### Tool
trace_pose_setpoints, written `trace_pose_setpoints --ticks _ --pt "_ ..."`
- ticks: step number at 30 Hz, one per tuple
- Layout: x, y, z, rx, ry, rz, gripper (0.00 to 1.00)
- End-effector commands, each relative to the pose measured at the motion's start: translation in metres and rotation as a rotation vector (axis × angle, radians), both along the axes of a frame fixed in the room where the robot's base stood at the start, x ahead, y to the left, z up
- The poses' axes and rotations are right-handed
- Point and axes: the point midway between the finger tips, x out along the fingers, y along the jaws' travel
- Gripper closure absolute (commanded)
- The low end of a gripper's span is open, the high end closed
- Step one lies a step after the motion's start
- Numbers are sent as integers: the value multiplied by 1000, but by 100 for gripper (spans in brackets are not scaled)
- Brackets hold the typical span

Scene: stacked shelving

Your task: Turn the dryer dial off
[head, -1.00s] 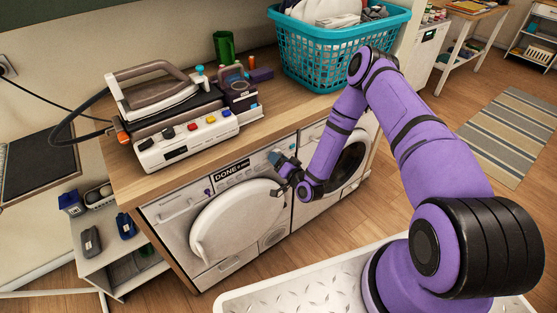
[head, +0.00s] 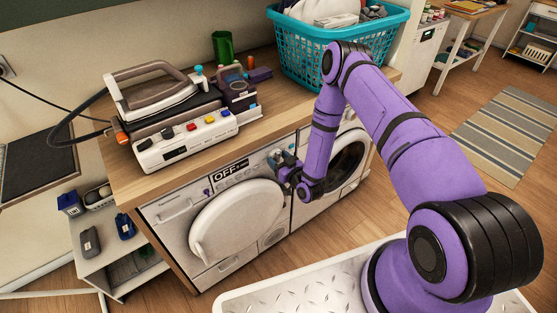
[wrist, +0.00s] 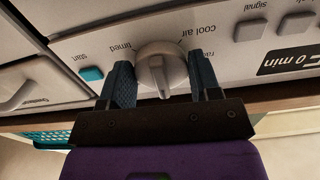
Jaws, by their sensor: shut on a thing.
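The dryer (head: 205,215) is the white machine on the left under the wooden counter, with a round white door. The dial (wrist: 160,68) is a round grey knob with a raised grip bar, between the labels "timed" and "cool air". My gripper (wrist: 165,82) has one blue finger on each side of the dial and is shut on it. In the head view my gripper (head: 284,163) hides most of the dial.
A teal start button (wrist: 92,74) is beside the dial. A second machine (head: 345,160) with a dark round door stands to the right. On the counter are an iron on its station (head: 185,140) and a teal laundry basket (head: 335,55).

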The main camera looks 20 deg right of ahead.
Motion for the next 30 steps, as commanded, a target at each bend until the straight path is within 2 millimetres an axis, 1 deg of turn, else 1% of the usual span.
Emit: trace_pose_setpoints --ticks 6,18,19,21,30 --pt "-1 -1 -2 -35 -7 -1 66" --pt "-2 -1 -2 -38 -7 -1 66" --pt "-2 -1 -2 -38 -7 -1 36" --pt "-1 -1 -2 -37 -8 -1 20" --pt "-2 -1 -1 -37 -10 0 20"
